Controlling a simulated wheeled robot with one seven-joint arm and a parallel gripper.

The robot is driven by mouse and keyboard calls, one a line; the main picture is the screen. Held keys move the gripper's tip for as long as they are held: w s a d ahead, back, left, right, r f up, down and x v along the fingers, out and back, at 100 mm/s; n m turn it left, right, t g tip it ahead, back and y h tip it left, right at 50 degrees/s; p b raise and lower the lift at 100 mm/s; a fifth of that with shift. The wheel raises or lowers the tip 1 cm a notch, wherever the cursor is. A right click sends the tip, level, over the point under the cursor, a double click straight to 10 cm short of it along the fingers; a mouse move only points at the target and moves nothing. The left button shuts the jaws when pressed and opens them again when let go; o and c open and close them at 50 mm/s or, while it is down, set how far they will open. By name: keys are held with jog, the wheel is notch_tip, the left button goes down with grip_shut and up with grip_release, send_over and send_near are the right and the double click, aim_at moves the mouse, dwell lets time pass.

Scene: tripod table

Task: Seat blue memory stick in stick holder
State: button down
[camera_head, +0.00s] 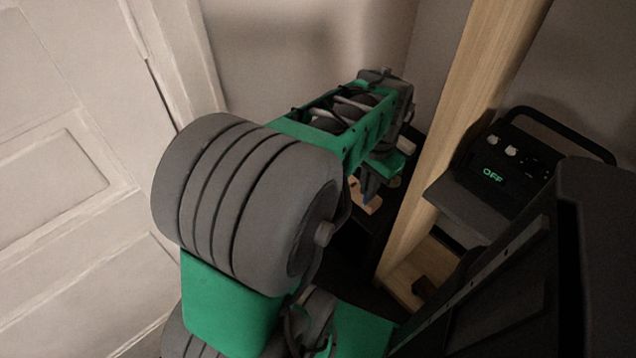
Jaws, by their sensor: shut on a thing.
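My gripper (371,187) is at the far end of my green and grey arm, pointing down, small and partly hidden by the arm. A small dark blue piece shows at its tip, which looks like the blue memory stick (369,188), and the gripper is shut on it. Just below it is a light wooden piece (371,206), which may be the stick holder. Most of it is hidden behind my arm. I cannot tell whether the stick touches it.
A dark table surface (352,237) lies under the wooden piece, close to the wall. A tall wooden post (455,110) stands right of my gripper. A black device (507,165) with a handle and a green "OFF" display is farther right. A white door (70,190) is at left.

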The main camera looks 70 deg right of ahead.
jog(key=w+d+f+b, duration=0.1)
jog(key=w+d+f, duration=0.1)
jog(key=d+f, duration=0.2)
jog(key=w+d+f+b, duration=0.1)
jog(key=w+d+f, duration=0.1)
jog(key=d+f, duration=0.2)
jog(key=w+d+f+b, duration=0.2)
jog(key=d+f, duration=0.2)
jog(key=f, duration=0.1)
jog(key=shift+w+d+f, duration=0.1)
jog(key=shift+w+d, duration=0.15)
jog(key=shift+w, duration=0.1)
jog(key=c, duration=1.5)
grip_release()
jog(key=shift+c, duration=0.2)
notch_tip(320, 180, up, 12)
jog(key=p, duration=0.2)
jog(key=shift+p, duration=0.35)
